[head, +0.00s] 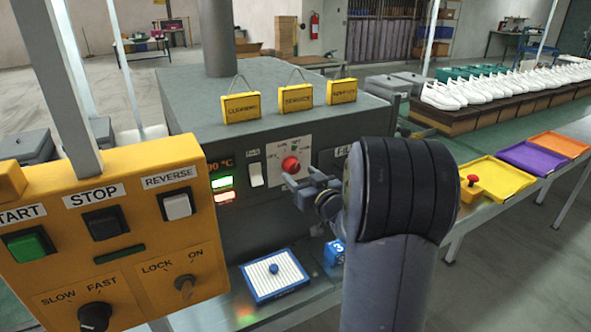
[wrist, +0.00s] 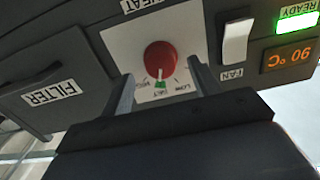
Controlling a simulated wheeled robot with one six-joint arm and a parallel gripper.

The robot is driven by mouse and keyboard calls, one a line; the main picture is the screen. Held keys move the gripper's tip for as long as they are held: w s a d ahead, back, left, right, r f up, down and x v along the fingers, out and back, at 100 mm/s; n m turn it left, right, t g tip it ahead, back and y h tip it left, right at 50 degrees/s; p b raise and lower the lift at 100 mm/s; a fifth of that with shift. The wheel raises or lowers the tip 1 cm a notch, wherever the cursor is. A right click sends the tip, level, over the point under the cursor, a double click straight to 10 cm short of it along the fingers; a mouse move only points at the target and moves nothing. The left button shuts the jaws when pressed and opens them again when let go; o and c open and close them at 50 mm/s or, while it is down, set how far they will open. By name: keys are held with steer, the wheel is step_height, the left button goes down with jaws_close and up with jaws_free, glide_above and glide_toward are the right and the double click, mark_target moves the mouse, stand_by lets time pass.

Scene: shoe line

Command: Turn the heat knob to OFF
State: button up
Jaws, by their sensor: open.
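The red heat knob (head: 291,164) sits on a white panel on the front of the grey machine. It also shows in the wrist view (wrist: 160,59), where the picture is upside down. Its pale pointer mark lies toward the green mark on the dial, between the LOW and HIGH ends. My gripper (head: 303,184) is open in front of the panel, just below and right of the knob in the head view. In the wrist view my gripper's fingers (wrist: 160,70) stand on either side of the knob, with gaps to it. Contact is not visible.
A white fan switch (head: 256,174) and a lit display (wrist: 288,60) reading 90 °C are beside the knob panel. The filter drawer (wrist: 45,90) is on its other side. A yellow control box (head: 110,240) stands at left. A blue-edged tray (head: 262,296) lies below.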

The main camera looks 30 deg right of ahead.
mark_target(295, 170)
steer(key=shift+w, duration=1.7)
steer(key=c, duration=1)
